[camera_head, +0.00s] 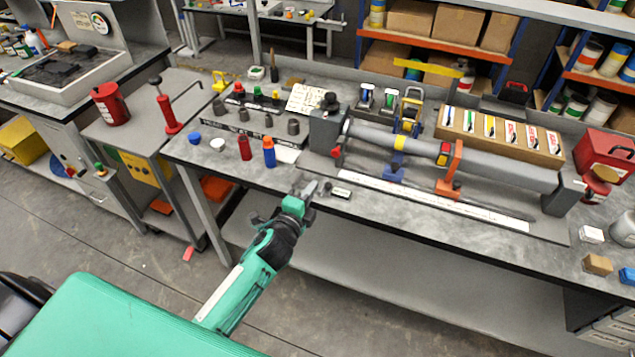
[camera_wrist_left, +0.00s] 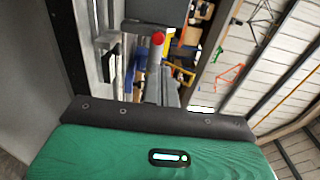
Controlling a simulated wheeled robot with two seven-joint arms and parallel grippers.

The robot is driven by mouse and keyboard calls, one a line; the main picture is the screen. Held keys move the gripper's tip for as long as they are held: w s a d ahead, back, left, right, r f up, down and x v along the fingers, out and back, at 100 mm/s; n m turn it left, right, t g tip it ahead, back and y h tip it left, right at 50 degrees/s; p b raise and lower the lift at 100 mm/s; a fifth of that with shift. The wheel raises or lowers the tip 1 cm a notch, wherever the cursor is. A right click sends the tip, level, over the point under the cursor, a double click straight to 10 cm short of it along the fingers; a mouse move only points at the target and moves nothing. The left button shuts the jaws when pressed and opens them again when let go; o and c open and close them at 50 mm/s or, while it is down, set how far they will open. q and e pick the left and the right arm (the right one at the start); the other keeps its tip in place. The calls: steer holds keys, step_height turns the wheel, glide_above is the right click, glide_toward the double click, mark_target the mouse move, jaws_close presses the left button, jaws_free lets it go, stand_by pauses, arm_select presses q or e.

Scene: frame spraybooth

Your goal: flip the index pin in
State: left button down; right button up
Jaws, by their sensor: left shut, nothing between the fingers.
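A long fixture lies along the bench, with a dark grey end block (camera_head: 324,130) at its left and a grey tube (camera_head: 500,172) running right. A small red knob (camera_head: 337,152) sits low on the front of the end block; it looks like the index pin's handle. A red knob (camera_wrist_left: 158,38) also shows in the left wrist view, ahead of the gripper. My left gripper (camera_head: 308,188) is shut and empty, over the bench's front edge, below and left of the red knob and apart from it. My right gripper is not in view.
A blue bottle (camera_head: 269,152) and a red bottle (camera_head: 245,148) stand left of my gripper. A white scale strip (camera_head: 430,201) runs along the fixture's front. A blue clamp (camera_head: 393,174) and an orange bracket (camera_head: 449,170) stand by the tube.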

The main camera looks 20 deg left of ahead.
arm_select(q)
steer(key=shift+s+a, duration=0.1)
steer(key=shift+s, duration=0.55)
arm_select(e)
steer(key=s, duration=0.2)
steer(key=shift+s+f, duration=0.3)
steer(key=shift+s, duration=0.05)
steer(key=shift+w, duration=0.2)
